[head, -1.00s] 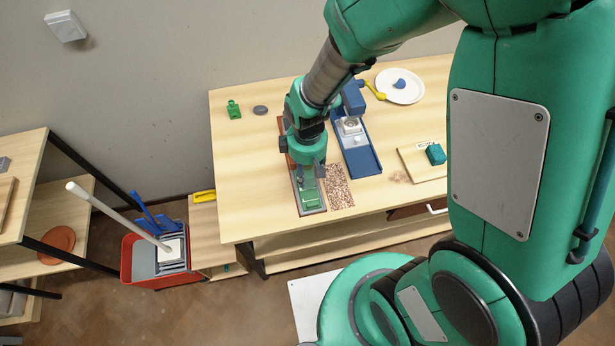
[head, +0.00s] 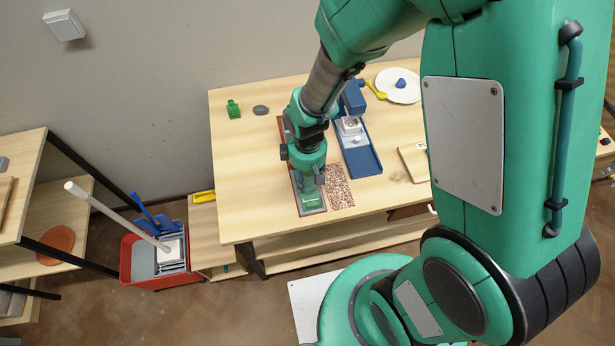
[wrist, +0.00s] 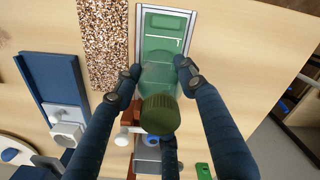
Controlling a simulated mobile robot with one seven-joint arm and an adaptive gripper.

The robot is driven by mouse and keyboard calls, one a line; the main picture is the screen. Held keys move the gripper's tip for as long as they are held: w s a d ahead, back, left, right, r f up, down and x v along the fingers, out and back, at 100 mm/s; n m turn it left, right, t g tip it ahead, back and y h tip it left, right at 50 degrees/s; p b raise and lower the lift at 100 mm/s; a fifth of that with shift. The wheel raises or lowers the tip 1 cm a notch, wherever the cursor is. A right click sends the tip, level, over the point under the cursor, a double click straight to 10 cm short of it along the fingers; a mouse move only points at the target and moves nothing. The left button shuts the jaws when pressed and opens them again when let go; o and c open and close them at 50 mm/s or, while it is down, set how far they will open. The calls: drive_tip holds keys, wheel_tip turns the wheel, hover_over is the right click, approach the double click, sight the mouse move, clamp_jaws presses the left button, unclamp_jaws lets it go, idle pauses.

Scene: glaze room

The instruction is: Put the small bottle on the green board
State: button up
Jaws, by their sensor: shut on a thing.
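The small bottle (wrist: 158,95) is translucent green with a dark green ribbed cap. In the wrist view it sits between the fingertips of my gripper (wrist: 160,78), which is shut on it. The green board (wrist: 164,42), in a pale grey frame, lies just beyond the bottle, and the bottle's far end overlaps its near part in the picture. I cannot tell whether bottle and board touch. In the head view my gripper (head: 312,182) points down over the green board (head: 312,205), near the table's front edge; the bottle is mostly hidden by the fingers there.
A speckled mat (head: 340,187) lies just right of the board, with a blue tray device (head: 362,160) beyond it. A small green object (head: 233,109) and a grey oval (head: 261,110) lie at the back left. The table's (head: 250,180) left part is clear.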

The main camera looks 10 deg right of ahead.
drive_tip(key=o, duration=1.2)
drive_tip(key=shift+r, duration=0.1)
wheel_tip(320, 180, up, 12)
drive_tip(key=shift+r+p, duration=0.1)
drive_tip(key=shift+p, duration=0.85)
